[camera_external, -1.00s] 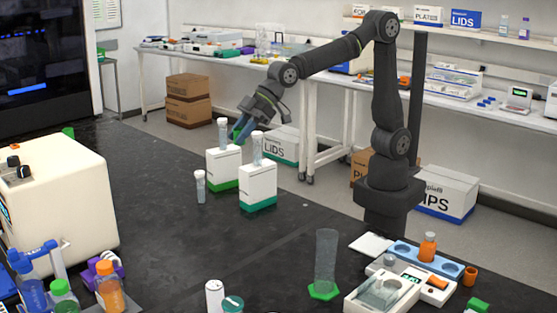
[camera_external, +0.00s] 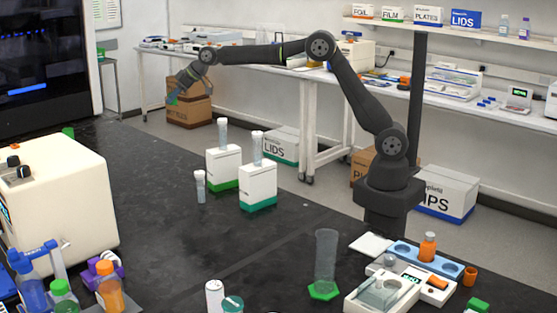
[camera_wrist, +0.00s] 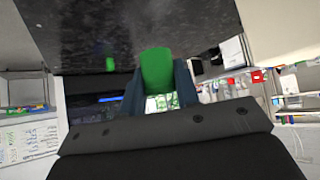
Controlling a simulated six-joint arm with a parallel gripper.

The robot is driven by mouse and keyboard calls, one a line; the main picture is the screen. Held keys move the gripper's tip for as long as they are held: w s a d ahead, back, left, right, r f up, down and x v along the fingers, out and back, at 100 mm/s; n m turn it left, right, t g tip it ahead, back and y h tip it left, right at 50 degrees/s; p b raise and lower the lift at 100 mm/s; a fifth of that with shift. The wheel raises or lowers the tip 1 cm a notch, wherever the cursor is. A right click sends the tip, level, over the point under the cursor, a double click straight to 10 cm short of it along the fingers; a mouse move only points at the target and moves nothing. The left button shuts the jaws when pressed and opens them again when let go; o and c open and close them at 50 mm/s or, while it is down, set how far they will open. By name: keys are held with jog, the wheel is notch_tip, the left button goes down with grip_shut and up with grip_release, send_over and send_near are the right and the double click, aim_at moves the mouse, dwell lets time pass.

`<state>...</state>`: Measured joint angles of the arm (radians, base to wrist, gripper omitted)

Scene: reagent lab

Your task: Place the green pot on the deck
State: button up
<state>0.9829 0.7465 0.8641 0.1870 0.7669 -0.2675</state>
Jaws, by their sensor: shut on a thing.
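My gripper (camera_external: 174,96) is at the far left of the external view, raised, with the arm stretched out towards the back left. In the wrist view my gripper (camera_wrist: 160,95) is shut on the green pot (camera_wrist: 158,68), which sits between the two dark fingers. In the external view only a small green patch shows at the fingertips. The black bench top (camera_external: 150,240) lies below and in front; it also shows in the wrist view (camera_wrist: 80,35). I cannot tell which surface is the deck.
Two white boxes with green bases (camera_external: 224,166) (camera_external: 258,187) carry clear tubes on top. A capped tube (camera_external: 200,187) stands beside them. A black cabinet (camera_external: 45,60) stands at the back left. A cream instrument (camera_external: 60,200) stands at the left. The bench between has free room.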

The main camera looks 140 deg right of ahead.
jog(key=s+d+f+m+g, duration=0.1)
jog(key=s+d+m, duration=0.1)
jog(key=s+d, duration=0.9)
notch_tip(320, 180, down, 18)
jog(key=shift+h, duration=0.4)
jog(key=w+f, duration=0.2)
jog(key=w, duration=0.2)
jog(key=w+f, duration=0.5)
jog(key=w, duration=0.2)
jog(key=shift+w+a+f, duration=0.2)
jog(key=shift+w+a, duration=0.05)
jog(key=shift+w, duration=0.1)
jog(key=shift+f, duration=1.9)
jog(key=shift+f, duration=0.15)
jog(key=o, duration=1)
